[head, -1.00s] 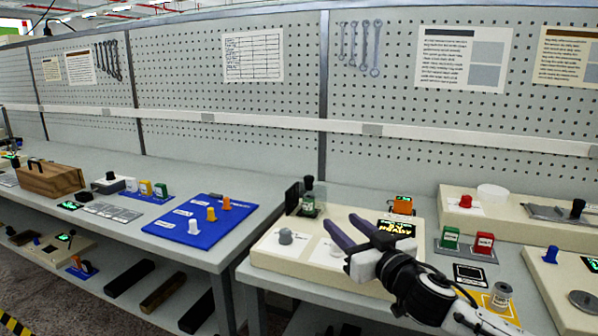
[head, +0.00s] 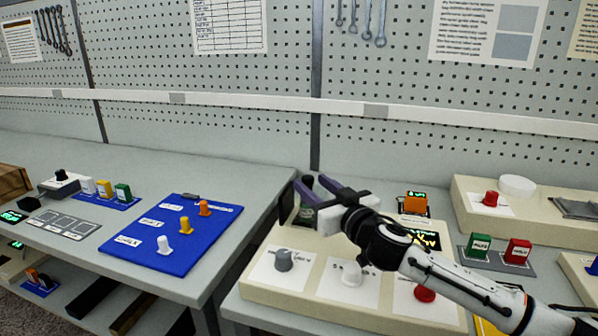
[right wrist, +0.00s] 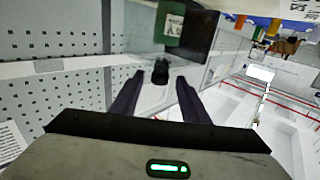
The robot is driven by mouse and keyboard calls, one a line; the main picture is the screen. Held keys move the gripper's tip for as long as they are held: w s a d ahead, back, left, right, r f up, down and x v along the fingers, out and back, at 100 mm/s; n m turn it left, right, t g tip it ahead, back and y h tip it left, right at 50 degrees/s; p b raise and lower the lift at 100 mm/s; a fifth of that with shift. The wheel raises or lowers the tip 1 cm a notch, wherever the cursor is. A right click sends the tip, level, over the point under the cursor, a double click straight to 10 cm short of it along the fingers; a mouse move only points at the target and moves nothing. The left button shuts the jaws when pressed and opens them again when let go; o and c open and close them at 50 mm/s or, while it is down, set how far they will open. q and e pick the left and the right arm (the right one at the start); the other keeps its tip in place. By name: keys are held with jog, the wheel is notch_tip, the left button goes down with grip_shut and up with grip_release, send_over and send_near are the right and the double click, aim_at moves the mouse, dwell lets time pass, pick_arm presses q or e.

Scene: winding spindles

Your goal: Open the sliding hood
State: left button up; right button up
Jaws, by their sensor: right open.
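The hood appears as a clear, pale box with a black knob (head: 308,181) at the back left corner of the cream console (head: 262,291). A dark upright panel (head: 287,204) stands at its left. My right gripper (head: 311,184) has its purple fingers spread and reaching toward the knob. In the right wrist view the black knob (right wrist: 160,72) shows between the fingertips; I cannot tell whether they touch it. A green labelled block (right wrist: 184,24) shows behind the clear pane. The gripper partly hides the hood in the head view. My left gripper is not in view.
The console front carries a grey knob (head: 284,260), a white knob (head: 351,275) and a red button (head: 425,293). An orange block (head: 415,202) and a lit display (head: 425,239) lie right of the gripper. A blue board (head: 125,238) lies on the left bench. The pegboard stands behind.

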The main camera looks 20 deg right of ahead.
jog(key=w, duration=0.3)
jog(key=w+a, duration=0.1)
jog(key=w, duration=0.3)
jog(key=shift+a, duration=0.2)
